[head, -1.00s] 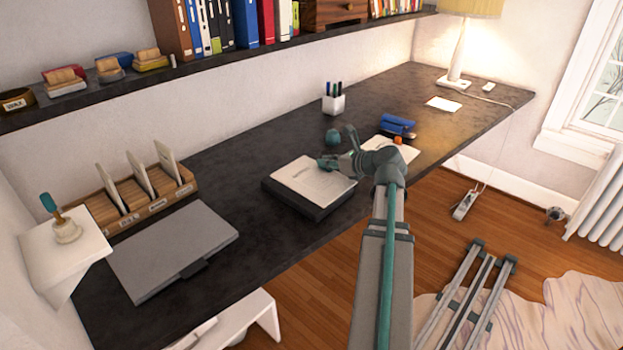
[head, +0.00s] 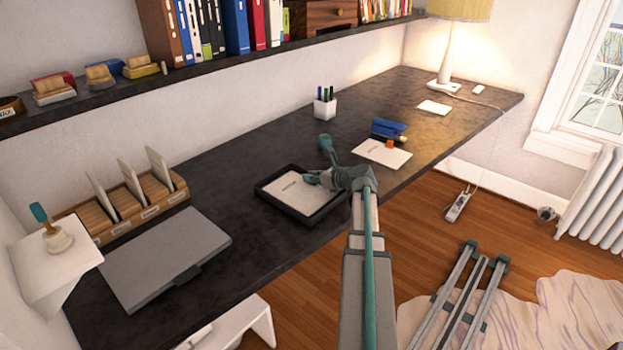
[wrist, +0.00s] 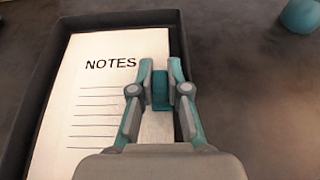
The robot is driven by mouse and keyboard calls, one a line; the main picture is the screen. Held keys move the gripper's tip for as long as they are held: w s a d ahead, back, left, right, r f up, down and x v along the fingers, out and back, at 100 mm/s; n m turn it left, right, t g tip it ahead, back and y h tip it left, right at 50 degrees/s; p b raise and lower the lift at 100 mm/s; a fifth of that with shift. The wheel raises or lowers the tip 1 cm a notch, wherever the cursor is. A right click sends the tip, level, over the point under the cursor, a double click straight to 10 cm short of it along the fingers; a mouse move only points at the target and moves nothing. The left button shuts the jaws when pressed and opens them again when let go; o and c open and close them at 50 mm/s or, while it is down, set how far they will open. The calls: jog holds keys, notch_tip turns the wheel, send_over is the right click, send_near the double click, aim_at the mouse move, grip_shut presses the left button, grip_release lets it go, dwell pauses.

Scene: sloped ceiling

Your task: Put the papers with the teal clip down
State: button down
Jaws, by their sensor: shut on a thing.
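The papers (head: 285,189), a white sheet headed "NOTES" with ruled lines, lie flat within the rim of a black tray (head: 262,194) on the dark desk. The papers fill much of the wrist view (wrist: 95,100), with the tray's rim (wrist: 120,17) around them. The teal clip (wrist: 160,90) is at the right edge of the papers. My gripper (wrist: 161,82) is shut on the clip from above; it also shows over the tray's right part in the head view (head: 311,179). Whether the papers' underside fully touches the tray floor is hidden.
A teal round object (wrist: 302,14) is near the tray. Another sheet (head: 372,153) with a blue stapler-like object (head: 388,130) lies to the right. A white pen cup (head: 325,105) stands behind.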

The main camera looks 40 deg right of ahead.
jog(key=shift+f, duration=0.3)
jog(key=shift+f, duration=0.1)
jog(key=c, duration=1.4)
grip_release()
jog(key=v, duration=1.2)
